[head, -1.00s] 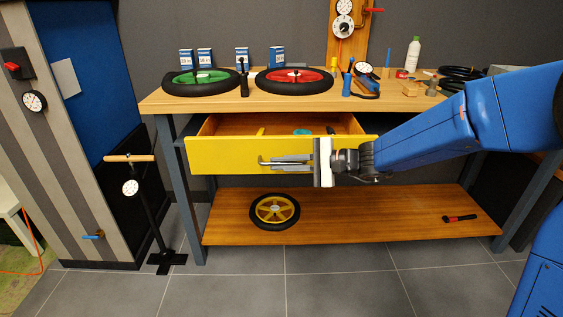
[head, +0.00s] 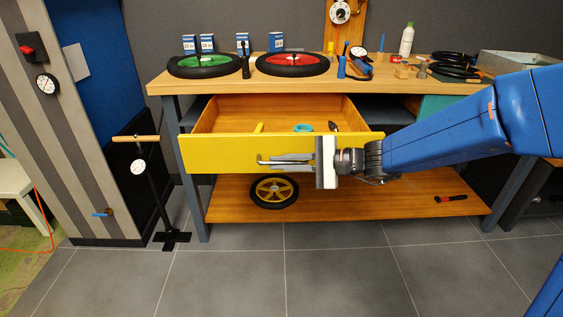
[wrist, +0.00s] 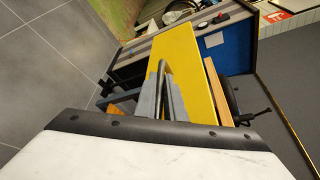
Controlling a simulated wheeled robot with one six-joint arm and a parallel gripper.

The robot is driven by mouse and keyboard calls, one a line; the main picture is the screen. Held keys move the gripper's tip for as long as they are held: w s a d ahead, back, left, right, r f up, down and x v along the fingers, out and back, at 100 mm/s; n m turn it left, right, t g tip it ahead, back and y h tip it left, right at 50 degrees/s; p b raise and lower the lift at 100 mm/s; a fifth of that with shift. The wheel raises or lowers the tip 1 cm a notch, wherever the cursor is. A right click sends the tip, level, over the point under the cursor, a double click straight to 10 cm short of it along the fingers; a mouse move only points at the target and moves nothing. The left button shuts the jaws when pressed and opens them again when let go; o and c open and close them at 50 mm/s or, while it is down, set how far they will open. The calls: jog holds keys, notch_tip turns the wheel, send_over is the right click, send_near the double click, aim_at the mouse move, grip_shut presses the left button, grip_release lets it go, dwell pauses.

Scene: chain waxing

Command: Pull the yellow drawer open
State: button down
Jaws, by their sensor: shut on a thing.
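The yellow drawer (head: 222,154) stands well out from under the workbench top, and its wooden inside shows. Its yellow front also shows in the wrist view (wrist: 187,75). My gripper (head: 268,161) is at the middle of the drawer front in the head view, with its fingers shut on the drawer's handle. The handle bar (wrist: 163,80) shows between the fingers in the wrist view; in the head view the fingers mostly hide it. A teal ring (head: 303,128) and a few small items lie inside the drawer.
The bench top (head: 215,88) carries a green wheel (head: 204,65), a red wheel (head: 293,63), small boxes and tools. A yellow-spoked wheel (head: 274,191) lies on the lower shelf (head: 350,205). A floor pump (head: 152,190) stands left. The floor in front is clear.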

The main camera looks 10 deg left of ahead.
jog(key=c, duration=2.1)
grip_release()
jog(key=shift+d, duration=0.15)
jog(key=v, duration=1.7)
jog(key=shift+d+r, duration=0.1)
jog(key=shift+r, duration=0.05)
